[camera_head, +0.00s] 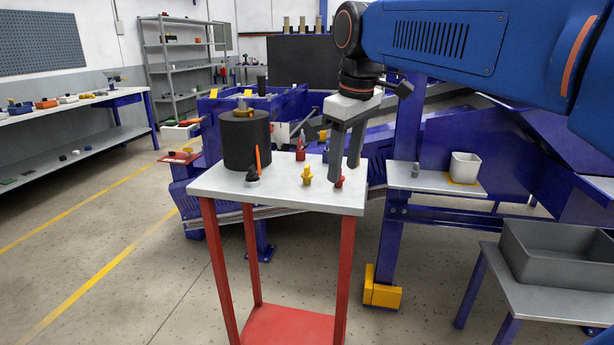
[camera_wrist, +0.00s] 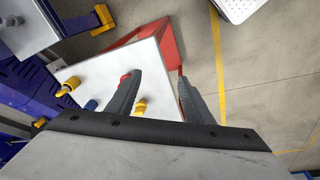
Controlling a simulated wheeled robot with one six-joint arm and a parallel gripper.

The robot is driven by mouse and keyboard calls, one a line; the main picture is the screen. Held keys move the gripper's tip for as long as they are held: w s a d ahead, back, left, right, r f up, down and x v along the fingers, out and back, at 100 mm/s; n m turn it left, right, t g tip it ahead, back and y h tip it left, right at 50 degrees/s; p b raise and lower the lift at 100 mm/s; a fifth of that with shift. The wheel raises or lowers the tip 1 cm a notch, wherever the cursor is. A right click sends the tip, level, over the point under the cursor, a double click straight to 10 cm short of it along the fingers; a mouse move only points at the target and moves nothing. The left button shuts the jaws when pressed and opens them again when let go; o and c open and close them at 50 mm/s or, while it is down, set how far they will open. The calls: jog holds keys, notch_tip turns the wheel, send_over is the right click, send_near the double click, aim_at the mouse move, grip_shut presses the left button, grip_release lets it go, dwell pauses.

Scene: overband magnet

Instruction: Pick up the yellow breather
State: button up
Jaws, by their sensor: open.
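A small upright yellow fitting (camera_head: 307,173), which looks like the yellow breather, stands on the white tabletop (camera_head: 215,185) of a red-legged stand. In the wrist view the yellow fitting (camera_wrist: 140,107) shows partly, beside the left finger. A second yellow piece (camera_wrist: 68,85) lies farther back in the wrist view; I cannot tell for sure which is the breather. My gripper (camera_head: 346,168) is open and empty, pointing down over the right part of the tabletop, right of the fitting. In the wrist view my gripper (camera_wrist: 158,80) spans the tabletop's edge.
A red piece (camera_head: 340,181) stands by the fingertips. A red bottle-like item (camera_head: 300,150) and a blue piece (camera_head: 326,153) stand behind. A black cylinder (camera_head: 240,145) and a grey-black holder with an orange stick (camera_head: 252,178) are left. A blue post (camera_head: 393,245) stands right.

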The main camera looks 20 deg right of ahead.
jog(key=w+a+r+n+g, duration=0.2)
jog(key=w+a+r+n, duration=0.25)
jog(key=w+r, duration=0.75)
send_over(307, 166)
jog(key=shift+n, duration=0.45)
notch_tip(307, 166, down, 13)
jog(key=shift+s+a+r, duration=0.1)
jog(key=shift+s, duration=0.05)
jog(key=shift+w+f, duration=0.15)
jog(key=shift+f, duration=1.25)
jog(key=shift+w+f, duration=0.1)
jog(key=shift+f, duration=1.3)
jog(key=c, duration=1.1)
